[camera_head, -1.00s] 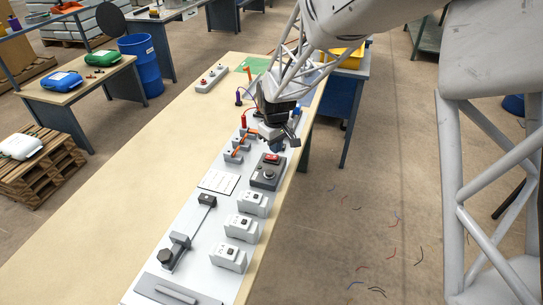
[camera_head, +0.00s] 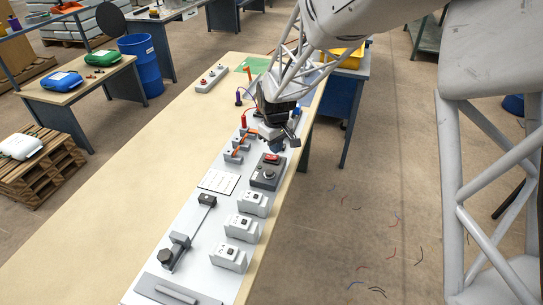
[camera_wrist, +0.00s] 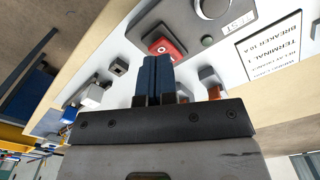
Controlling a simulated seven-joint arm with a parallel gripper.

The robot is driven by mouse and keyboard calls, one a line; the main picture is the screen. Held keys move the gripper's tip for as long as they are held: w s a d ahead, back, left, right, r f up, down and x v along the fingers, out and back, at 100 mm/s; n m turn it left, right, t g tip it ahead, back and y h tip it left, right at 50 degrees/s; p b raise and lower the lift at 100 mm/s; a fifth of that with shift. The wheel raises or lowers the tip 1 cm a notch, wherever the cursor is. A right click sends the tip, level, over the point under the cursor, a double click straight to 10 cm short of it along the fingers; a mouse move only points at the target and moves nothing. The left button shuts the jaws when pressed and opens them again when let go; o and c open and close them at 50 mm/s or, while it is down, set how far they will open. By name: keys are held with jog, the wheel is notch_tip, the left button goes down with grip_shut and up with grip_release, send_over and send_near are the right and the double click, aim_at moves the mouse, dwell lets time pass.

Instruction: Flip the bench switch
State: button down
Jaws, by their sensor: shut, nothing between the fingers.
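The bench switch is a red rocker (camera_head: 271,157) on top of a dark grey box (camera_head: 268,172) with a round knob, mounted on the light board along the bench. In the wrist view the red switch (camera_wrist: 166,47) sits just beyond my fingertips. My gripper (camera_head: 277,149) is above the far end of the box, pointing down. In the wrist view its two blue fingers (camera_wrist: 157,62) are together with nothing between them. The tips overlap the near edge of the switch; I cannot tell whether they touch it.
Several white modules (camera_head: 240,228) stand along the board's right side. A lever device (camera_head: 178,250) and a label card (camera_head: 219,181) lie left of them. Orange-handled parts (camera_head: 236,148) and a red plug (camera_head: 244,120) are close left of my gripper. The bench's left side (camera_head: 130,200) is clear.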

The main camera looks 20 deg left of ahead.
aim_at(276, 157)
jog(key=shift+f, duration=1.3)
dwell(1.3)
jog(key=shift+r, duration=3.5)
